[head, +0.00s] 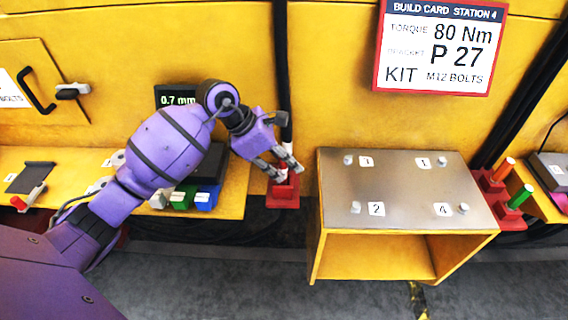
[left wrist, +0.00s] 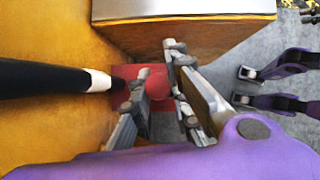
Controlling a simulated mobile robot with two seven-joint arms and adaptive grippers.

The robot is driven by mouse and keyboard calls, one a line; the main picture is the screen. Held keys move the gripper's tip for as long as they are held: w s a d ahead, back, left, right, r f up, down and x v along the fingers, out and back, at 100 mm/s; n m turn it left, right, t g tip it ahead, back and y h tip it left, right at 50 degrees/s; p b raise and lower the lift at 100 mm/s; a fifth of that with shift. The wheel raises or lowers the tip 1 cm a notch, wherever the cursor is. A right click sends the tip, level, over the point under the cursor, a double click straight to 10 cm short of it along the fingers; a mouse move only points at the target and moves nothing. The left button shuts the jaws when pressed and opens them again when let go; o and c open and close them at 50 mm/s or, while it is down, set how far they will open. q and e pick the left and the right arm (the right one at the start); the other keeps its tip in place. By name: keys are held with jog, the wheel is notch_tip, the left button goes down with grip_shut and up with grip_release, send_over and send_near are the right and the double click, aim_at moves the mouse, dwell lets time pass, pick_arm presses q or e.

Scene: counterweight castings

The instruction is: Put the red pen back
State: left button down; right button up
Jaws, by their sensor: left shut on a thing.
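My left gripper (head: 288,166) reaches in from the left, in front of the yellow wall. It points down over a small red holder (head: 283,198). In the left wrist view the gripper (left wrist: 160,105) has its fingers on both sides of a rounded red end, which looks like the red pen (left wrist: 153,82). The red holder (left wrist: 126,72) lies right below and behind it. The fingers hide most of the pen. I cannot tell whether its lower end is inside the holder.
A metal-topped yellow stand (head: 395,185) with numbered pegs is just right of the holder. A red rack with an orange pen (head: 502,170) and a green pen (head: 520,196) stands beyond it. A black, white-ended rod (left wrist: 50,80) is close to the gripper.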

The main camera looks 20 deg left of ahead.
pick_arm(q)
jog(key=shift+f, duration=0.35)
pick_arm(e)
jog(key=shift+s+f, duration=0.25)
jog(key=shift+f, duration=0.05)
pick_arm(q)
jog(key=c, duration=1.7)
grip_release()
jog(key=shift+o, duration=0.6)
pick_arm(e)
jog(key=shift+w, duration=0.2)
jog(key=shift+w+a, duration=0.1)
pick_arm(q)
jog(key=w+d+r+p+v, duration=0.1)
jog(key=d+r+p+v, duration=0.1)
jog(key=v, duration=1.6)
jog(key=shift+d, duration=0.5)
pick_arm(e)
jog(key=shift+t, duration=0.4)
jog(key=w+r, duration=0.1)
jog(key=r, duration=0.2)
jog(key=w+r, duration=0.1)
jog(key=shift+w+r, duration=0.15)
jog(key=shift+w, duration=0.15)
pick_arm(q)
jog(key=shift+w, duration=0.15)
